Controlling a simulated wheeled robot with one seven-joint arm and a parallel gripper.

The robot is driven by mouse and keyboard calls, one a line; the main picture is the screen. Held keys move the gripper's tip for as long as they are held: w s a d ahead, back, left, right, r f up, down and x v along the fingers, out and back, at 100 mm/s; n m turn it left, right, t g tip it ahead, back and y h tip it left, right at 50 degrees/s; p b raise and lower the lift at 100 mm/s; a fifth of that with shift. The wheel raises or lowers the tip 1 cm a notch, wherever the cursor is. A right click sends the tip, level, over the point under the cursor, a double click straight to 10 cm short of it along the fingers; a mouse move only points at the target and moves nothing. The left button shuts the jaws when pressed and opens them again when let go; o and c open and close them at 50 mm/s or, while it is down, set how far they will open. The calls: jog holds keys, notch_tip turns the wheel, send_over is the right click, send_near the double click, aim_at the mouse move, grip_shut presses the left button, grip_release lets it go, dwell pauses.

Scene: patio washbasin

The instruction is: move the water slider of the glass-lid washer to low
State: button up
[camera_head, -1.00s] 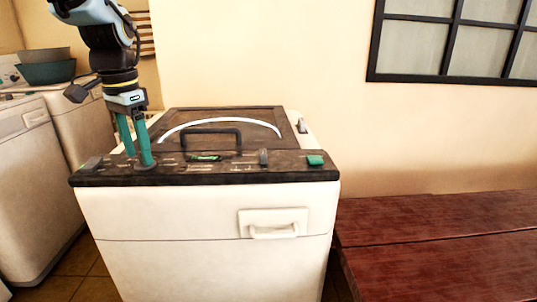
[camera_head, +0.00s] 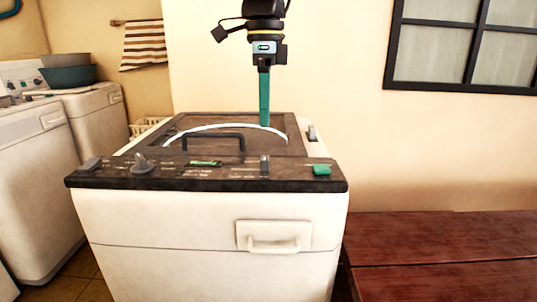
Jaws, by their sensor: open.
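The glass-lid washer (camera_head: 215,220) is a white top-loader with a dark lid (camera_head: 250,133), a pale arc across it and a black handle. Its dark front panel carries a small grey upright piece (camera_head: 264,165), which looks like a slider, right of the middle. The panel print is too small to read, so I cannot confirm it as the water slider or tell its setting. My gripper (camera_head: 264,122) points down above the right part of the lid, behind the panel. Its green fingers line up edge-on, so only one shows. It is open and holds nothing.
The panel also bears a grey knob (camera_head: 142,166), a green display (camera_head: 205,163), a green button (camera_head: 321,170) and a grey piece (camera_head: 90,164) at the left end. Other washers (camera_head: 35,185) stand left. A red-brown wooden bench (camera_head: 440,240) stands right. A wall is behind.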

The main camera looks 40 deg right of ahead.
aim_at(265, 157)
notch_tip(265, 157, down, 10)
jog(key=shift+r+p, duration=0.1)
jog(key=shift+p, duration=0.2)
grip_shut()
dwell(0.6)
dwell(0.8)
